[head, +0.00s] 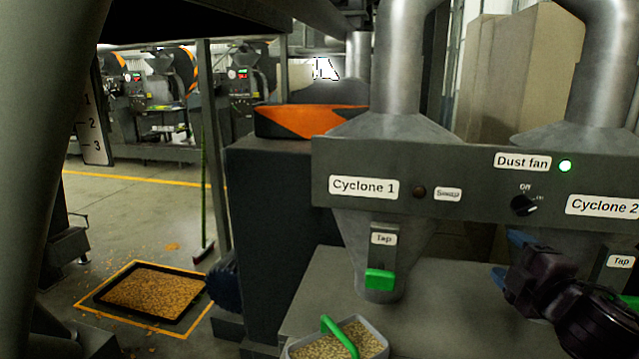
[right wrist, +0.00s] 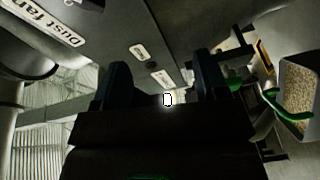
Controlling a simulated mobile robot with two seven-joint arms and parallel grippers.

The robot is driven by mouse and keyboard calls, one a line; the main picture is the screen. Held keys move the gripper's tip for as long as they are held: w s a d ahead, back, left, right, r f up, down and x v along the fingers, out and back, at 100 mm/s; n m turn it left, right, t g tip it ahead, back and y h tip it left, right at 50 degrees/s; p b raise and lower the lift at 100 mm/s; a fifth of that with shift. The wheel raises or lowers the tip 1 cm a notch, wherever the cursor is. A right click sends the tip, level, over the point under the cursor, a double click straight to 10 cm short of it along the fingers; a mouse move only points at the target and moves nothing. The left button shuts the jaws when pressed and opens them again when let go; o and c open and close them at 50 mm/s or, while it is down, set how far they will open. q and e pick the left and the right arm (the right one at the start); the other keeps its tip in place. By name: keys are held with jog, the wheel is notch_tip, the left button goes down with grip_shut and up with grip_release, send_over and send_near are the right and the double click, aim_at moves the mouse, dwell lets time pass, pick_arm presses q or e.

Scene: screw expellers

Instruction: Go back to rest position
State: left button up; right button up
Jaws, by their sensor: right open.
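My right gripper (head: 509,258) is in the lower right of the head view, in front of the panel near Cyclone 2. Its two blue fingertips are apart with nothing seen between them. In the right wrist view the fingers of the gripper (right wrist: 163,80) also stand apart and empty. My left gripper is in neither view.
The cyclone panel (head: 465,190) carries a black dust fan knob (head: 524,205) and a lit green lamp (head: 565,166). A green tap (head: 380,279) is under Cyclone 1. A grain-filled bin (head: 374,340) with a green handle (head: 338,334) stands below. A grain tray (head: 103,299) lies on the floor.

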jog(key=s+a+f+m+g, duration=0.1)
jog(key=s+f+m, duration=0.3)
jog(key=f, duration=0.7)
jog(key=s+a+f+m+g, duration=0.15)
jog(key=f+m, duration=0.45)
jog(key=f, duration=0.6)
jog(key=s+a+f+m+g+h, duration=0.1)
jog(key=s+f+m+g, duration=0.2)
jog(key=s+f, duration=1.2)
jog(key=s+m, duration=0.2)
jog(key=m, duration=0.1)
jog(key=shift+a+f+h, duration=0.3)
jog(key=shift+a+h, duration=0.1)
jog(key=shift+g, duration=0.25)
